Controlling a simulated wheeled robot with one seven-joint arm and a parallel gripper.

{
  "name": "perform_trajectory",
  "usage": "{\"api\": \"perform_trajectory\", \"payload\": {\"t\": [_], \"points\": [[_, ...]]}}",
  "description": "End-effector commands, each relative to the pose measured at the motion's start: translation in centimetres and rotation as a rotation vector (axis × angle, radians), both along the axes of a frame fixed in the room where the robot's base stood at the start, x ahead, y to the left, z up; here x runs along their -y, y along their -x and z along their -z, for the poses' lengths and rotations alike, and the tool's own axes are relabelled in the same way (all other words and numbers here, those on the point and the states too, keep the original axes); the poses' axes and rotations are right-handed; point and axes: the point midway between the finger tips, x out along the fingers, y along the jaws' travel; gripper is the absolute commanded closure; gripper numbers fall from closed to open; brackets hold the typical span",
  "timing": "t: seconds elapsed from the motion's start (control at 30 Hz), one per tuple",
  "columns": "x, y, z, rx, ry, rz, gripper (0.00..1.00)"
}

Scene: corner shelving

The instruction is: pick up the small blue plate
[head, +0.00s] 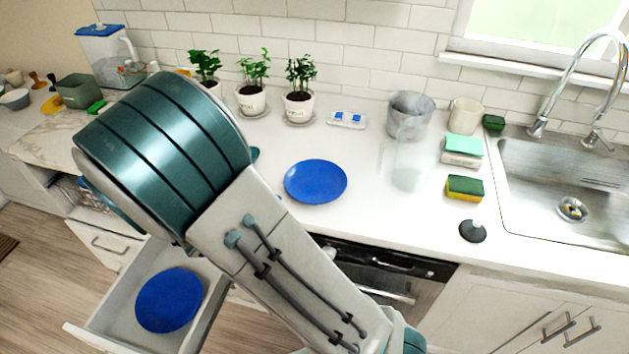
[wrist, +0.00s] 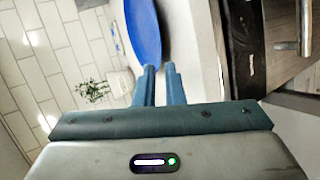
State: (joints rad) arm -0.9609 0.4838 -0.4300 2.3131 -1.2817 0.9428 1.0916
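One blue plate (head: 315,181) lies flat on the white counter, right of my arm. A second blue plate (head: 168,300) lies in the open drawer below and looks a little larger. In the wrist view a blue plate (wrist: 145,32) shows nearly edge-on, just beyond the fingertips; its near end overlaps them in the picture. My gripper (wrist: 160,68) has a narrow gap between its fingers and looks open; I cannot tell whether it touches the plate. My arm hides the gripper's fingers in the head view.
Potted plants (head: 250,99), a metal pot (head: 409,116), a cup (head: 465,115) and sponges (head: 464,189) stand around the counter. The sink (head: 560,190) is at the right. The open drawer (head: 110,318) juts out at lower left.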

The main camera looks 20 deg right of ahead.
Motion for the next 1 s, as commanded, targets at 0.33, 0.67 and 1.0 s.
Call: {"api": "perform_trajectory", "payload": {"t": [0.33,0.67,1.0], "points": [[2.1,-1.5,1.2,-0.001,0.001,0.000,0.91],[4.8,-3.5,2.9,-0.001,0.000,0.002,0.91],[5.2,-3.8,3.2,0.000,-0.002,0.000,0.94]]}}
